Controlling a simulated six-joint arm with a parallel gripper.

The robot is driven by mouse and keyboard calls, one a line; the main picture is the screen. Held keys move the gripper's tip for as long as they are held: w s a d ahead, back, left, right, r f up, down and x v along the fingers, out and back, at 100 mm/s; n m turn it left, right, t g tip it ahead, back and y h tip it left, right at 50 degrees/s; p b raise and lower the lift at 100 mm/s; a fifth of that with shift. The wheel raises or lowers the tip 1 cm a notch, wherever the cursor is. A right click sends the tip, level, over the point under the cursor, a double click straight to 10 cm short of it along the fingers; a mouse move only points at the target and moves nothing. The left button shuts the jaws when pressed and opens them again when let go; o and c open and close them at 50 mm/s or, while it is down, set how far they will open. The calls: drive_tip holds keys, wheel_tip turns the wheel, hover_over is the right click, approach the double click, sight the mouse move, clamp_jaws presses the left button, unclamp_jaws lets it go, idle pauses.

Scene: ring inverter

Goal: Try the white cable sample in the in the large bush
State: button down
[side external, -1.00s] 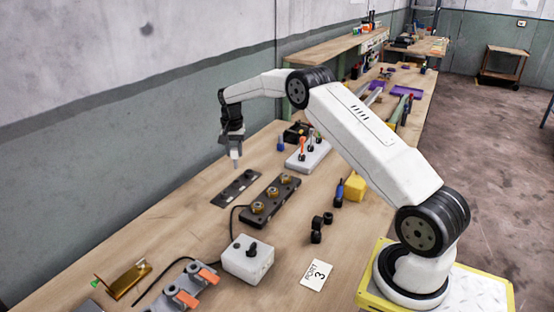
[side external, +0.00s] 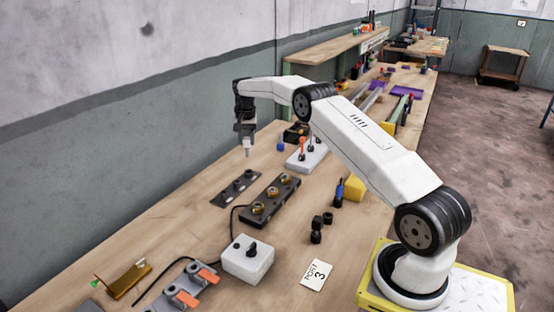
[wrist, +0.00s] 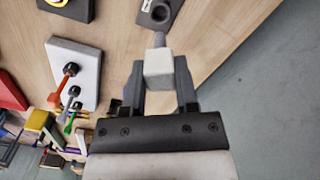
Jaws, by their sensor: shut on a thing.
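My gripper (side external: 246,138) is shut on the white cable sample (wrist: 158,68), a white block with a thin grey cable stub pointing away from the jaws. It is held in the air above the bench. The sample shows small below the gripper in the side view (side external: 247,152). A flat dark plate (side external: 225,198) with round black bushes lies below and to the left of the gripper. One black ring-shaped bush (wrist: 160,12) shows beyond the cable tip in the wrist view, apart from it. Which bush is the large one I cannot tell.
A dark block with brass fittings (side external: 270,201) lies beside the plate. A white holder (side external: 307,158) stands behind, with upright orange, grey and green samples. A white box with a black knob (side external: 248,258) and small black parts (side external: 317,232) are nearer. The wall is close on the left.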

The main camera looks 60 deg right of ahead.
sight(247, 155)
drive_tip(key=shift+f, duration=0.15)
drive_tip(key=shift+f, duration=2.55)
drive_tip(key=shift+f, duration=1.1)
idle(1.6)
drive_tip(key=shift+r, duration=0.65)
idle(0.6)
drive_tip(key=shift+r, duration=0.35)
drive_tip(key=shift+r, duration=0.35)
drive_tip(key=shift+r, duration=0.35)
drive_tip(key=shift+r, duration=0.7)
